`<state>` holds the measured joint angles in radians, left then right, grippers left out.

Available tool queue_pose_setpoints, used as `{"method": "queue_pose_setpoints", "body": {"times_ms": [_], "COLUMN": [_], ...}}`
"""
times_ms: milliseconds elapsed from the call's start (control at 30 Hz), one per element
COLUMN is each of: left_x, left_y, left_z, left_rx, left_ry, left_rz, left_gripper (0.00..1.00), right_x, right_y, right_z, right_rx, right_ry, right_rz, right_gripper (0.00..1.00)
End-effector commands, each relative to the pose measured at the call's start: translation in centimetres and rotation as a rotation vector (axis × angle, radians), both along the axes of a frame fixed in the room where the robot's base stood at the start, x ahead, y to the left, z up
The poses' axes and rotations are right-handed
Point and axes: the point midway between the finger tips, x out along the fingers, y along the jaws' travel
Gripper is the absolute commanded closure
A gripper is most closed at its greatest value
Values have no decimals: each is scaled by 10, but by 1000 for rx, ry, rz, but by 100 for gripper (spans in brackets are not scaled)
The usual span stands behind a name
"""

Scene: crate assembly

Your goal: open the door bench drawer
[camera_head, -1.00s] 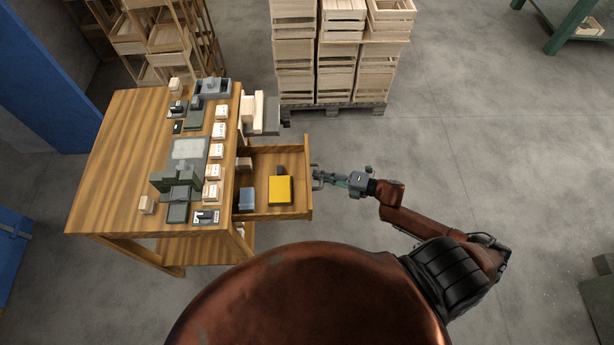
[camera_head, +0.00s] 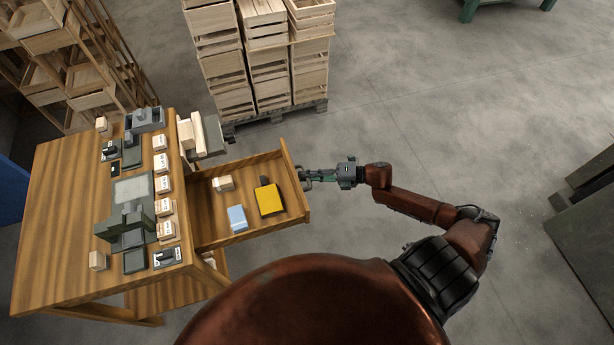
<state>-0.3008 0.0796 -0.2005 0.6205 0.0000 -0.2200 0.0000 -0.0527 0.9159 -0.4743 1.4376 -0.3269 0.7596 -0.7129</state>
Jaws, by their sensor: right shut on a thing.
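The wooden drawer (camera_head: 262,228) stands pulled out from the right side of the wooden bench (camera_head: 55,215). Inside lie a yellow box (camera_head: 269,200), a light blue box (camera_head: 237,218) and a small pale wooden piece (camera_head: 222,183). A dark item touches the yellow box's far edge. My right gripper (camera_head: 308,177) is at the outer face of the drawer front, shut on the drawer's handle, which the fingers mostly hide. My left gripper is not in view.
Several labelled blocks and grey fixtures (camera_head: 133,190) stand on the bench top. Stacked wooden crates (camera_head: 265,60) on a pallet stand behind the drawer. A wooden rack (camera_head: 75,60) is at the far left, a dark green cabinet (camera_head: 585,230) at the right. Floor right of my arm is clear.

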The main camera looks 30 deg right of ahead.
Motion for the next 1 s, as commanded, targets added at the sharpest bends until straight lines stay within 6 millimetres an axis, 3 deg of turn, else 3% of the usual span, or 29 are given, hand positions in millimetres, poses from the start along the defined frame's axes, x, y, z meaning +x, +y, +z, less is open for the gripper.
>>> {"method": "queue_pose_setpoints", "body": {"times_ms": [67,100,200,567,1000], "left_x": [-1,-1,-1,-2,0], "left_y": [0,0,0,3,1], "left_z": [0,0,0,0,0], "left_rx": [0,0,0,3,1], "left_ry": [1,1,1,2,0], "left_rz": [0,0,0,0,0], "left_gripper": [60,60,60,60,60], "right_x": [0,0,0,-3,-53], "right_y": [-1,-1,-1,-5,-68], "right_z": [0,0,0,0,14], "right_rx": [-1,-1,-1,-1,-3], "right_ry": [0,0,0,0,2], "right_rz": [-3,-4,-4,-3,-5], "right_gripper": [100,88,82,81,81]}}
